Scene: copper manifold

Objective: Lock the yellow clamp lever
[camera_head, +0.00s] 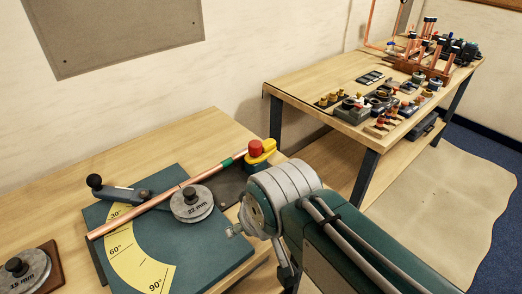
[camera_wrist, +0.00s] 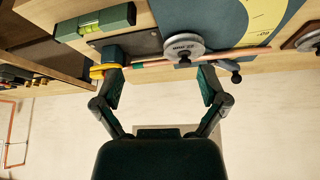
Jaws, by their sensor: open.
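The yellow clamp lever (camera_head: 262,158) sits on a dark base at the end of the copper pipe (camera_head: 150,205), with a red knob (camera_head: 257,148) on it and a green band on the pipe beside it. In the head view, my fingers are mostly hidden by my wrist.
The green bending plate (camera_head: 190,240) carries a yellow angle scale, a 22 mm wheel and a black-knobbed handle (camera_head: 95,183). A 15 mm wheel (camera_head: 25,270) lies at lower left. A spirit level (camera_wrist: 98,22) lies near the clamp. A second bench (camera_head: 300,85) holds fittings and a copper manifold.

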